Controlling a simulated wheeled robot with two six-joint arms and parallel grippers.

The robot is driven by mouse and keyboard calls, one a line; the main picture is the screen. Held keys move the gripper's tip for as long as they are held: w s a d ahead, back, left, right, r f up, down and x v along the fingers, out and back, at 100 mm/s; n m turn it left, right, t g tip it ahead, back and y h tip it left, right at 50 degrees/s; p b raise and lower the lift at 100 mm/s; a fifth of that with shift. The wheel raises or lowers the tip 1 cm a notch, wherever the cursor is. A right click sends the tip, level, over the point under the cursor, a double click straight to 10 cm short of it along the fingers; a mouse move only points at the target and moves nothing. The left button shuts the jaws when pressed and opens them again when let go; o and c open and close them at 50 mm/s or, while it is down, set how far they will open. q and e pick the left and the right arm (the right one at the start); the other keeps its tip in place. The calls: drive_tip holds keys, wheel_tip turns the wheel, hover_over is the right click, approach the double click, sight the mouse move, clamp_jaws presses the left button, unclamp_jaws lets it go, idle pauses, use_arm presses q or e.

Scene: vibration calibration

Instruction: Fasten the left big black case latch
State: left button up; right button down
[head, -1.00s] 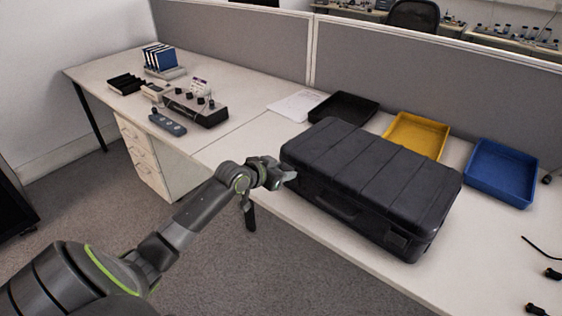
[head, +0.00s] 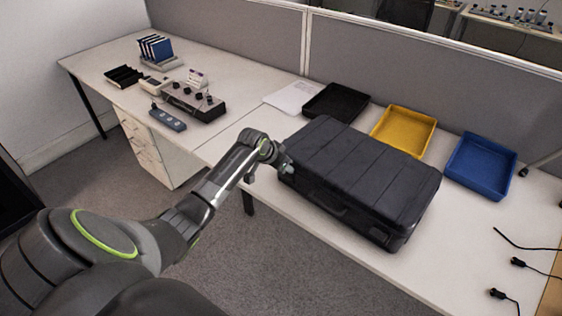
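The big black case (head: 360,165) lies closed on the desk, its ribbed lid up and its handle side towards me. A darker latch patch (head: 378,234) shows near the right end of its front side. The left latch cannot be made out; the left end of the front is partly behind my gripper. My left gripper (head: 284,164) is at the case's left front corner, very close to it or touching. Its fingers are too small and dark to tell whether they are open or shut. My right gripper is not in view.
Behind the case stand a black tray (head: 335,103), a yellow tray (head: 403,131) and a blue tray (head: 480,166). A grey control box (head: 193,101) and a power strip (head: 168,117) are on the left desk (head: 225,85). Black cables (head: 525,262) lie at the right.

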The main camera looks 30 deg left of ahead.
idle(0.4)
use_arm(q)
drive_tip(key=o, duration=1)
drive_tip(key=v, duration=1.7)
drive_tip(key=shift+s+r, duration=0.1)
drive_tip(key=shift+r, duration=0.05)
